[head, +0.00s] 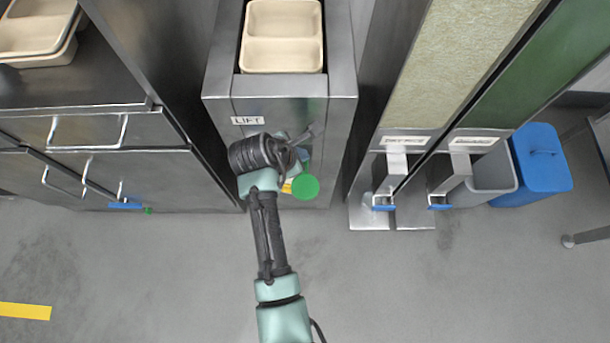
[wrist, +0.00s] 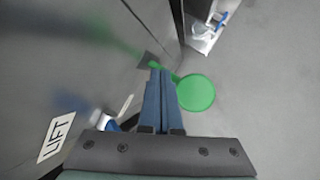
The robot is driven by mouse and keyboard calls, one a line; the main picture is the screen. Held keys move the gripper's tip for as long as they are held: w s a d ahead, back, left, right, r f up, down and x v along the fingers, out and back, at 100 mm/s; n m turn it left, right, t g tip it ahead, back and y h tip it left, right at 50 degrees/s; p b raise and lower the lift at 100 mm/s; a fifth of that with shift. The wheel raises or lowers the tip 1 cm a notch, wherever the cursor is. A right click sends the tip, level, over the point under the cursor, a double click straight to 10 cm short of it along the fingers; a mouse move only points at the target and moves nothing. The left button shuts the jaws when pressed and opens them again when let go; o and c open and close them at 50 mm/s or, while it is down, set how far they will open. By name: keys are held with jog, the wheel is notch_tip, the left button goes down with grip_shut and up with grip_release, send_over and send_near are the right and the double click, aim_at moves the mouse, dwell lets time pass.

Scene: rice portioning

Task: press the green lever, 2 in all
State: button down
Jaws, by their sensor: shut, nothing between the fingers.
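The green lever (head: 305,187) sticks out low from the front of the steel LIFT cabinet (head: 342,92). In the head view its round green end shows just right of my wrist. In the wrist view the green disc (wrist: 196,92) and its thin stem stand beside my gripper (wrist: 160,74). My gripper is shut and empty, its blue fingers just left of the disc, with the tips near the stem. I cannot tell whether they touch it. In the head view my wrist hides most of the fingers and part of the lever's mount.
A cream two-part tray (head: 283,54) sits in the top of the LIFT cabinet. Drawers (head: 100,130) stand to the left. Two dispensers with blue-tipped levers (head: 384,207) stand to the right, with a grey bin (head: 493,172) and blue bin (head: 541,165) beyond. The floor in front is clear.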

aim_at(300, 182)
jog(key=shift+s+f, duration=0.25)
jog(key=shift+f, duration=0.55)
jog(key=shift+s+f, duration=0.25)
jog(key=shift+f, duration=0.55)
dwell(0.7)
jog(key=shift+s+f, duration=0.15)
jog(key=shift+f, duration=0.2)
jog(key=shift+s+f+b, duration=0.3)
jog(key=shift+f, duration=0.55)
jog(key=shift+s+f+b, duration=0.3)
jog(key=shift+f+b, duration=0.05)
jog(key=shift+f, duration=0.5)
jog(key=shift+s+f+b, duration=0.3)
jog(key=shift+f, duration=0.55)
dwell(2.4)
jog(key=shift+r, duration=0.1)
